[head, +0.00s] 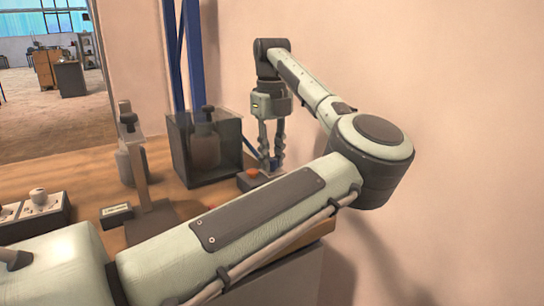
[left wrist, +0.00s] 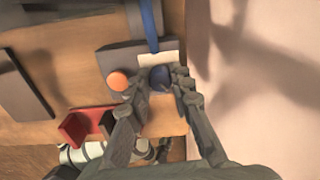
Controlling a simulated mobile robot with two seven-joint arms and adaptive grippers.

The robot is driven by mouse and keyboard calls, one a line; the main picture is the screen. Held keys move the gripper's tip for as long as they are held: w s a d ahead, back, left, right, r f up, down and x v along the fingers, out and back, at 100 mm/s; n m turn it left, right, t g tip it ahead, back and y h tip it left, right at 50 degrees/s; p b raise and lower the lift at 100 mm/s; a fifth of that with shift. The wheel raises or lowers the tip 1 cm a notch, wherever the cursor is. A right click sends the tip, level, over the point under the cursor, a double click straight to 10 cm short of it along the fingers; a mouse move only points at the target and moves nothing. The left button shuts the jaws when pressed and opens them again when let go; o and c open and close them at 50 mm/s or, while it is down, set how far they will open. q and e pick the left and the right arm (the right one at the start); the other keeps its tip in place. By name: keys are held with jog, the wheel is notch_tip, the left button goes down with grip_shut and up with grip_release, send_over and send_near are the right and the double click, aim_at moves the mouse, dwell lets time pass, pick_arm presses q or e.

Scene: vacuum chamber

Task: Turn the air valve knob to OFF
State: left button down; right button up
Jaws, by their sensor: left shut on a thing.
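A dark blue knob (left wrist: 160,77) sits on a small dark box (left wrist: 112,60) with an orange-red button (left wrist: 118,81) beside it. A pale plate lies by the knob; any lettering on it is too small to read. In the head view the box shows with its red button (head: 253,172) near the pink wall. My left gripper (head: 271,164) points straight down over the right part of this box. In the left wrist view its fingers (left wrist: 172,84) are shut on the knob, one on each side. My right gripper is not in view.
The pink wall (head: 460,110) is close on the right. A panel with light knobs (head: 38,206) lies at far left.

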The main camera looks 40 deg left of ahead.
aim_at(272, 159)
pick_arm(q)
jog(key=shift+n, duration=1)
jog(key=c, duration=1.3)
grip_release()
jog(key=shift+c, duration=0.2)
notch_tip(272, 159, up, 12)
